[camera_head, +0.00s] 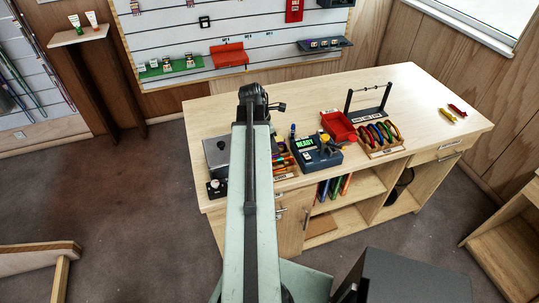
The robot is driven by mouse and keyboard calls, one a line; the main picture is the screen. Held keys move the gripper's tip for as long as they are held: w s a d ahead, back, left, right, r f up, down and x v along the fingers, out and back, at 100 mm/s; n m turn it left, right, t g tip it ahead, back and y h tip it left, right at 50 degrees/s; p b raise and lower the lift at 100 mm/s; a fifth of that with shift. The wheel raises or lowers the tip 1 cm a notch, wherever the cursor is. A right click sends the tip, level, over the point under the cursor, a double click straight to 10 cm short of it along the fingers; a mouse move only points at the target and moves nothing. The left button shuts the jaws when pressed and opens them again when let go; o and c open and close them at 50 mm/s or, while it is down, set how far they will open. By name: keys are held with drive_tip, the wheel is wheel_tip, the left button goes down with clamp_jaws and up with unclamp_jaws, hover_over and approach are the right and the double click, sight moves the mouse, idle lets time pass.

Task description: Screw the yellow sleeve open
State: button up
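No yellow sleeve can be made out with certainty. A small yellow object (446,115) lies on the right part of the wooden workbench (440,90), beside a small red object (457,110). Another small yellow part (324,138) shows at a dark blue device with a green "READY" display (307,144). Which of these, if any, bears the sleeve is too small to tell. My arm reaches forward over the bench's left part. My gripper (268,103) is at its dark far end, apart from both yellow things; its fingers are too small to read.
A black bar stand (369,97), a red bin (338,126) and a wooden rack of coloured-handled tools (380,138) stand mid-bench. A grey box (217,153) is at the left. My arm hides part of the bench. The bench's right part is mostly clear.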

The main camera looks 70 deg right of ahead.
wheel_tip(320, 180, down, 2)
drive_tip(key=shift+f+b, duration=0.15)
drive_tip(key=shift+b, duration=0.6)
drive_tip(key=shift+w+d, duration=0.5)
drive_tip(key=shift+d, duration=0.1)
drive_tip(key=shift+r, duration=0.25)
drive_tip(key=shift+r+p, duration=1.35)
drive_tip(key=shift+p, duration=0.2)
drive_tip(key=shift+s+a, duration=0.1)
drive_tip(key=shift+a, duration=0.05)
